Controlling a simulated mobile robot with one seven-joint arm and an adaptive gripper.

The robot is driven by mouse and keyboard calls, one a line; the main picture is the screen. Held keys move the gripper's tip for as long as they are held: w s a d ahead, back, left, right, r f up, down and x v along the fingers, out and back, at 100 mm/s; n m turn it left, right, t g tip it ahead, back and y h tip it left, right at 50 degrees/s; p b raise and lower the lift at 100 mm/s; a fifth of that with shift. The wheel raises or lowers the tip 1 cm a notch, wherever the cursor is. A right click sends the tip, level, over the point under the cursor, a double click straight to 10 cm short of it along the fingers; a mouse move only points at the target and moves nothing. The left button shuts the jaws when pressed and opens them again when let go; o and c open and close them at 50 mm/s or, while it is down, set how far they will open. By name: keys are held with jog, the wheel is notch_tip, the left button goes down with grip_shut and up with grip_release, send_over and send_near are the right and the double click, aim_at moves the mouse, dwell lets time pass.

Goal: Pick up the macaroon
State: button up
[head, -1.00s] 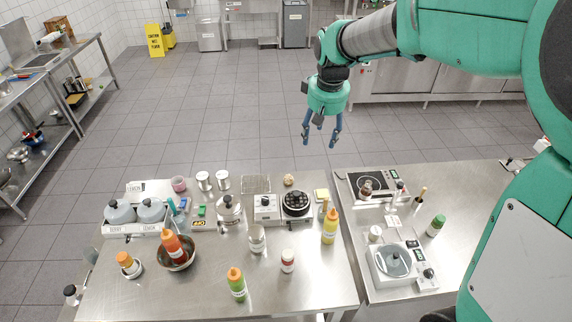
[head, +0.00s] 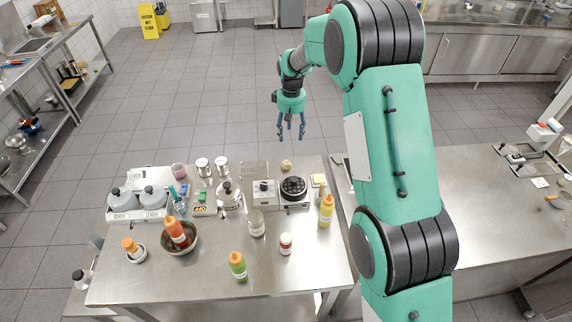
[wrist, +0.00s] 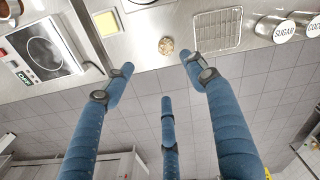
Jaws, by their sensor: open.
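The macaroon (head: 286,164), a small round beige lump with a rough surface, lies near the far edge of the steel table in the head view. It also shows in the wrist view (wrist: 166,45), near the table edge, beyond the fingertips. My gripper (head: 290,133) hangs with its fingers pointing down over the floor, past the far side of the table and apart from the macaroon. In the wrist view my gripper's blue fingers (wrist: 160,72) are spread with nothing between them.
Beside the macaroon are a wire rack (head: 254,170), a black round hotplate (head: 293,188) and a yellow block (head: 318,180). Canisters (wrist: 275,27) stand beyond the rack. Bottles and a bowl (head: 180,240) occupy the near table. The floor under my gripper is clear.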

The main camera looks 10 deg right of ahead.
send_over(286, 161)
notch_tip(286, 161, down, 7)
jog(key=shift+w+a+n+g+p, duration=0.1)
jog(key=shift+n+g+p, duration=0.2)
jog(key=shift+p, duration=0.1)
jog(key=shift+f, duration=4.3)
jog(key=shift+s+f+p, duration=0.15)
jog(key=shift+f+p, duration=0.1)
jog(key=shift+f, duration=1.05)
jog(key=shift+s+f+p, duration=0.1)
jog(key=shift+f+p, duration=0.15)
jog(key=shift+f, duration=1)
